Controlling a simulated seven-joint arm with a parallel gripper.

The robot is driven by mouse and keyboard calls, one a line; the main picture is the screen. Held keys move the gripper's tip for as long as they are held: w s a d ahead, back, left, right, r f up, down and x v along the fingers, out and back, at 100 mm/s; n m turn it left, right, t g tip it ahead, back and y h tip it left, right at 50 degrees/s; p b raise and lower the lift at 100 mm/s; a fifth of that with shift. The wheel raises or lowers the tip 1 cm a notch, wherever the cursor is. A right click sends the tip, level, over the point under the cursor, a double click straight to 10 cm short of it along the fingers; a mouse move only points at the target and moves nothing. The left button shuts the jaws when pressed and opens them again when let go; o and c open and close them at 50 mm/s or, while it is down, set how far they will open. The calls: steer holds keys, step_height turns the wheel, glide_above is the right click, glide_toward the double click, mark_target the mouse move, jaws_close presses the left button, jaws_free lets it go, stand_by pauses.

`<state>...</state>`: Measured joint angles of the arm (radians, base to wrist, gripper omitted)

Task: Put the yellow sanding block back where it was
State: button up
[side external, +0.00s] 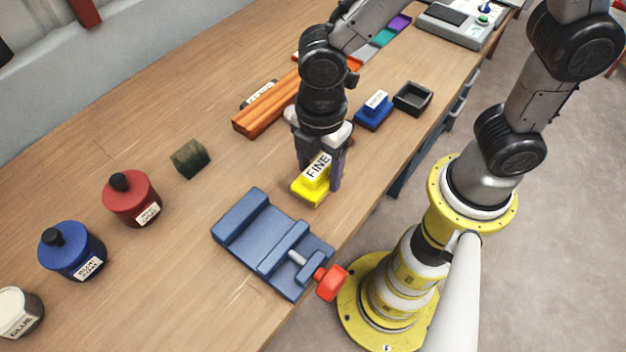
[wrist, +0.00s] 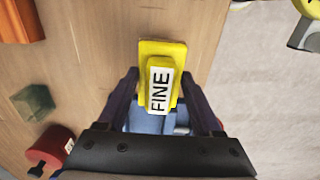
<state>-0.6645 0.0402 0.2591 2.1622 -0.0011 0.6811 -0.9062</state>
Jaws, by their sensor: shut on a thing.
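The yellow sanding block (side external: 309,190) has a white label reading FINE. It is between the fingers of my gripper (side external: 322,172), which is shut on it. In the wrist view the block (wrist: 162,60) shows lengthwise between the two dark fingers of my gripper (wrist: 165,100). I cannot tell whether its underside touches the wooden table. The block is just behind the blue vise in the side view. The spot where it was before is not marked in these frames.
The blue vise (side external: 262,232) with a red handle stands in front. A blue labelled block (side external: 374,112) and a black open tray (side external: 412,98) stand to the right. Orange bars (side external: 266,114) lie behind. A dark green block (side external: 190,159) and red (side external: 131,200) and blue bottles (side external: 71,252) are left.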

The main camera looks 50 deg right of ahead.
steer(key=shift+w+a+f, duration=0.25)
steer(key=shift+w+f, duration=0.05)
steer(key=shift+f, duration=0.2)
steer(key=shift+w+a+f, duration=0.1)
steer(key=shift+f, duration=1.55)
steer(key=shift+f, duration=0.15)
steer(key=o, duration=1.2)
